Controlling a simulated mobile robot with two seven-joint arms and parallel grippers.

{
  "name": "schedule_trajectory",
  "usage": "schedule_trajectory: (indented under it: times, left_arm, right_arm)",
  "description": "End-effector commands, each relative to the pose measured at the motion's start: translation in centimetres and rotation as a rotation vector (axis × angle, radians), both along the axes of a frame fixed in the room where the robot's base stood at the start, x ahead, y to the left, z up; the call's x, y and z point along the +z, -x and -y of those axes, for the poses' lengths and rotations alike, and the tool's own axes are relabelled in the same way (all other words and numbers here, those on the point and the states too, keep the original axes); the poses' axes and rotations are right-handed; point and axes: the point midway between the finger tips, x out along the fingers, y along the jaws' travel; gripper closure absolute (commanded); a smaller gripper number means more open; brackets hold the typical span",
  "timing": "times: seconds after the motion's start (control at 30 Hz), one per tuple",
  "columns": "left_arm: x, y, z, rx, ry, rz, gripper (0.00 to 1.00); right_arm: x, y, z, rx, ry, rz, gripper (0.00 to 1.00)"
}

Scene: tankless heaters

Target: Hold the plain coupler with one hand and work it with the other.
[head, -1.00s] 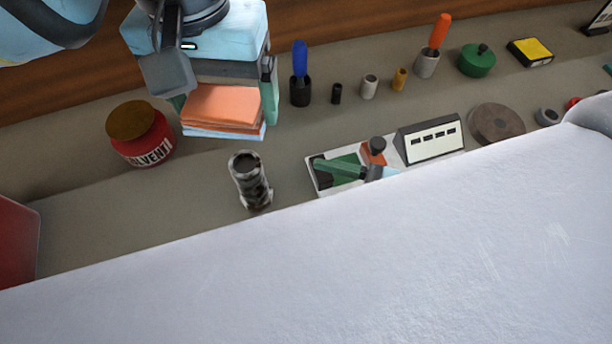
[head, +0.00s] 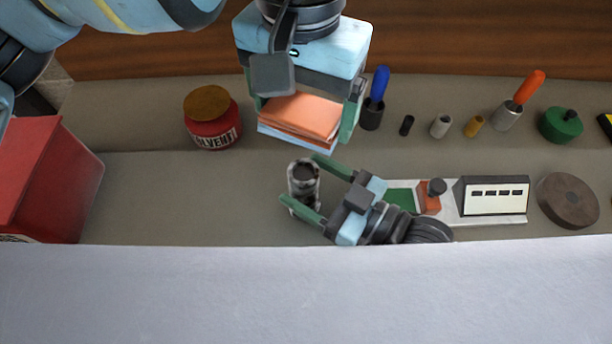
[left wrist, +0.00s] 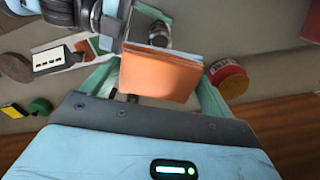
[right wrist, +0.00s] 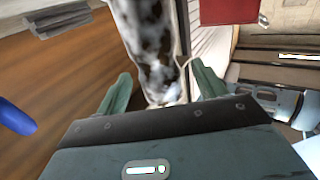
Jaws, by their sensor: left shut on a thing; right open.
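A grey metal cylinder with dark mottled stains, which I take to be the plain coupler (head: 303,177), stands upright on the bench; it fills the upper middle of the right wrist view (right wrist: 150,45). My right gripper (head: 301,180) is open, with its green fingers on either side of the cylinder; contact is unclear. My left gripper (head: 304,128) is shut on a folded orange and blue cloth stack (head: 303,113), held behind and above the cylinder. The left wrist view shows the orange face of the stack (left wrist: 158,76) between the fingers.
A red solvent jar (head: 213,125) stands left of the cloth. A red box (head: 45,180) is at far left. Small cylinders and handled tools line the back. A white tray (head: 475,220) and brown disc (head: 568,201) lie right. A pale surface (head: 300,295) fills the front.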

Motion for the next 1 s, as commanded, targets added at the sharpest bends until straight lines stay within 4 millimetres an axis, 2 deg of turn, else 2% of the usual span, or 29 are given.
schedule_trajectory:
  times: [0.2, 0.47, 0.87, 1.0]
  left_arm:
    - [0.02, 0.00, 0.01, 0.000, 0.000, 0.000, 0.32]
    - [0.02, 0.00, 0.01, 0.000, 0.000, 0.000, 0.32]
    - [0.02, 0.00, 0.01, 0.000, 0.000, 0.000, 0.32]
    - [0.02, 0.00, 0.01, 0.000, 0.000, 0.000, 0.32]
  right_arm:
    - [0.03, -0.60, -0.96, 0.001, 0.000, 0.000, 0.30]
    - [0.03, -0.62, -1.00, 0.001, 0.000, 0.000, 0.30]
    - [0.02, -0.61, -0.97, 0.001, 0.000, 0.000, 0.82]
    - [0.02, -0.61, -0.97, 0.001, 0.000, 0.000, 0.85]
